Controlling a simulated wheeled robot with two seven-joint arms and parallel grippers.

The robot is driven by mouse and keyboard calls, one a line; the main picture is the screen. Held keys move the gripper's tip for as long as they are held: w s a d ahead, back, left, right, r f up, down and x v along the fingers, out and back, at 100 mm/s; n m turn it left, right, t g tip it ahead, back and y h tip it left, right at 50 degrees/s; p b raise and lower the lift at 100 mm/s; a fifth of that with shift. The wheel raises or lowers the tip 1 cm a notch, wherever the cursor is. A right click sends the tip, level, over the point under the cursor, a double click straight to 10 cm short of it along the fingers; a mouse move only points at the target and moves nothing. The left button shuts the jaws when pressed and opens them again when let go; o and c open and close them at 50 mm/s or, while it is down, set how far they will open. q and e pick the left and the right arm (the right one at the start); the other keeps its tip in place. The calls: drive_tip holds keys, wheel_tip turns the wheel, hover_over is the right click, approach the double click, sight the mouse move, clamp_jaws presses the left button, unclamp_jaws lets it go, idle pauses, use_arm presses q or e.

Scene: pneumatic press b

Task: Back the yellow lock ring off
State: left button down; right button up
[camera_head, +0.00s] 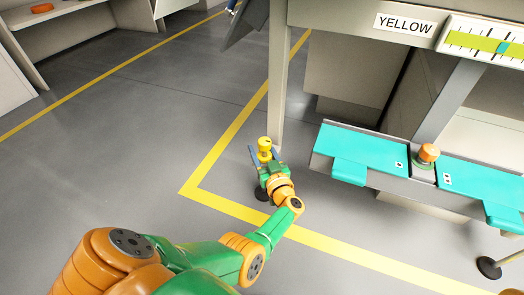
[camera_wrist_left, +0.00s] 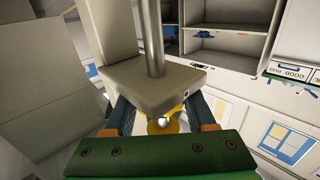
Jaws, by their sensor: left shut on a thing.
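The yellow lock ring (camera_head: 264,144) shows at the press's left post in the head view, at the end of my left arm. My left gripper (camera_head: 265,157) is shut on it, with one finger to each side. In the left wrist view the yellow ring (camera_wrist_left: 175,126) shows in part between the fingers of my left gripper (camera_wrist_left: 163,118), with a small pale round tip in front of it. A grey block with a metal rod hides the rest of it. My right gripper is not in view.
The grey press frame (camera_head: 340,20) carries a "YELLOW" label (camera_head: 404,25) and a gauge (camera_head: 485,44). Two teal plates (camera_head: 365,148) flank an orange-topped button (camera_head: 428,153) at right. Yellow floor lines (camera_head: 350,255) cross open grey floor at left.

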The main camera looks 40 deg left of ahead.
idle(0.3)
use_arm(q)
drive_tip(key=shift+c, duration=1.2)
unclamp_jaws()
